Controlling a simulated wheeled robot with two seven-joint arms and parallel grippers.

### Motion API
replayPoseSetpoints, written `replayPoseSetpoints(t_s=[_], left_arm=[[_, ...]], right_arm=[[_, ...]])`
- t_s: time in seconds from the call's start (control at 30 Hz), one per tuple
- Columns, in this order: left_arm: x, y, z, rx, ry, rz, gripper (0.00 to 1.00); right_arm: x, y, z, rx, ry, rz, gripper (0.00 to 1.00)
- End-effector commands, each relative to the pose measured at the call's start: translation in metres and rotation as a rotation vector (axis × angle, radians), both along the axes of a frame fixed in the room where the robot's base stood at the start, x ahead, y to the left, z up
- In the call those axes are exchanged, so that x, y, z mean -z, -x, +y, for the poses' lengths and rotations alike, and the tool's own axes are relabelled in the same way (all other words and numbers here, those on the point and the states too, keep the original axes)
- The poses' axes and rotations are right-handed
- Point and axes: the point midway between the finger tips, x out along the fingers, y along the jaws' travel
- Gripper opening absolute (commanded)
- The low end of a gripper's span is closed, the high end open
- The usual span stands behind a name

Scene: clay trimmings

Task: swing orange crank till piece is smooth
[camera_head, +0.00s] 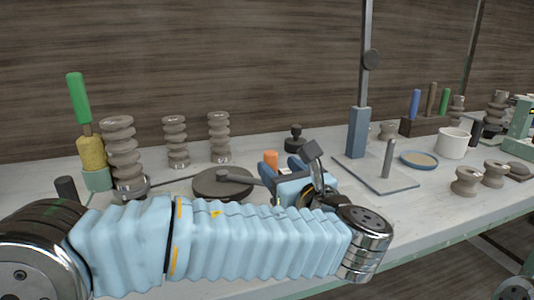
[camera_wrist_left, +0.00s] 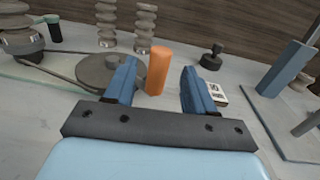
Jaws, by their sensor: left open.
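The orange crank handle (camera_head: 271,160) stands upright at the end of a dark arm on a round grey wheel (camera_head: 223,184). In the left wrist view the handle (camera_wrist_left: 158,70) shows between the two blue fingers of my left gripper (camera_wrist_left: 159,72). The fingers are open, with a gap visible on each side of the handle. In the head view my left gripper (camera_head: 281,168) is at the handle, partly hidden by my wrist. A ridged grey clay piece (camera_head: 123,158) stands on a small turning base at the left, and its surface shows deep rings. My right gripper is not in view.
Two ridged clay pieces (camera_head: 176,140) (camera_head: 219,137) stand behind the wheel. A green-handled tool (camera_head: 78,98) stands at the left. A blue-posted stand (camera_head: 358,132) is to the right, with a blue dish (camera_head: 419,159) and white cup (camera_head: 452,143) beyond.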

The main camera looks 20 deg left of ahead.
Motion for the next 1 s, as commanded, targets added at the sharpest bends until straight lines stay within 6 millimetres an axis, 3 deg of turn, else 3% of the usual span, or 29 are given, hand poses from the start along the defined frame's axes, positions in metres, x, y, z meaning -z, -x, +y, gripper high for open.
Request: replayPoseSetpoints(t_s=[0.3, 0.73, 1.0], left_arm=[[-0.001, -0.046, 0.038, -0.003, 0.001, 0.001, 0.55], [0.0, -0.055, 0.045, 0.0, 0.002, 0.0, 0.55], [0.0, -0.055, 0.045, 0.0, 0.002, 0.0, 0.13]], right_arm=[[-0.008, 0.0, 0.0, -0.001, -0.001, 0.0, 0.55], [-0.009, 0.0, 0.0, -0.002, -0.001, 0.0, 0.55], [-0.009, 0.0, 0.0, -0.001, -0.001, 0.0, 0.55]])
